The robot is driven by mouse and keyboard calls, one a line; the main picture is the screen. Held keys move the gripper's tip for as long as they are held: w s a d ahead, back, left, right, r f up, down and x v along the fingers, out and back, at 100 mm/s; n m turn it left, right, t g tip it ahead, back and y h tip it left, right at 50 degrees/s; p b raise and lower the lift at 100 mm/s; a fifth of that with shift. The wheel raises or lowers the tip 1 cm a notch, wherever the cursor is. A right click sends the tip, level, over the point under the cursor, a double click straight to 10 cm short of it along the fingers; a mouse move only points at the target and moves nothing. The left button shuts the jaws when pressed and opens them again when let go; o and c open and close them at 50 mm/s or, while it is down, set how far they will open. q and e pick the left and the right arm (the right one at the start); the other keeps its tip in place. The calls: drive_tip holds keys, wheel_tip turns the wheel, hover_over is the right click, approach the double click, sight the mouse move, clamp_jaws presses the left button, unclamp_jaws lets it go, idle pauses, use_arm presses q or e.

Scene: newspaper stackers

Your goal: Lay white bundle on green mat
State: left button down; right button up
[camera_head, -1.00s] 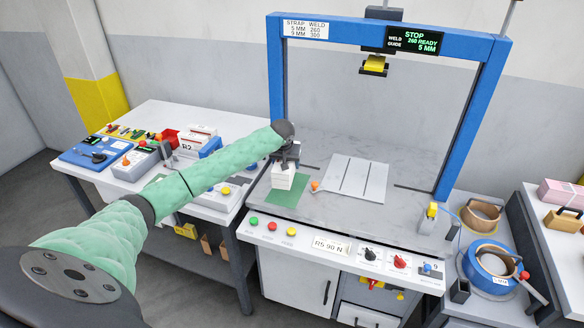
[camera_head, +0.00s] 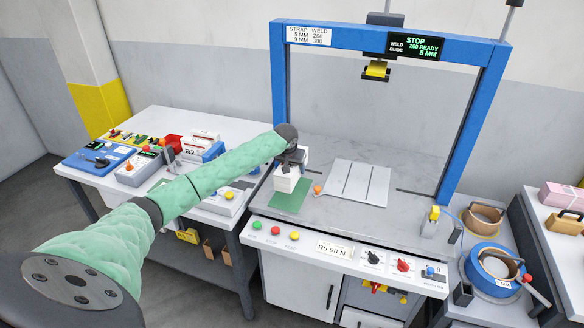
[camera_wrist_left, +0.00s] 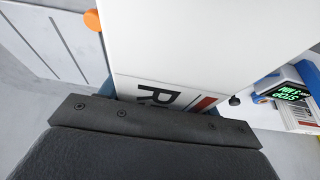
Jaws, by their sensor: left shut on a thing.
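The white bundle (camera_head: 285,184) hangs below my left gripper (camera_head: 290,165) in the head view, over the back left part of the green mat (camera_head: 291,202). I cannot tell whether its underside touches the mat. In the left wrist view the white bundle (camera_wrist_left: 190,45) fills the middle, with a black letter R and a red stripe near the jaw. My left gripper (camera_wrist_left: 150,118) is shut on it. The bundle hides part of the mat. My right gripper is not in view.
A pale grooved plate (camera_head: 356,182) lies right of the mat, with an orange knob (camera_head: 318,189) between them. The blue frame (camera_head: 279,80) arches over the grey bench. A side table (camera_head: 150,118) at left holds control boxes and another bundle (camera_head: 200,142).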

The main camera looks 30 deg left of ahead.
use_arm(q)
drive_tip(key=shift+s+r+p, duration=0.1)
drive_tip(key=shift+r+p, duration=0.25)
drive_tip(key=shift+p, duration=0.1)
drive_tip(key=shift+f, duration=0.8)
drive_tip(key=shift+f+b, duration=0.3)
drive_tip(key=shift+f, duration=1.05)
drive_tip(key=shift+f+b, duration=0.3)
drive_tip(key=shift+f, duration=1.6)
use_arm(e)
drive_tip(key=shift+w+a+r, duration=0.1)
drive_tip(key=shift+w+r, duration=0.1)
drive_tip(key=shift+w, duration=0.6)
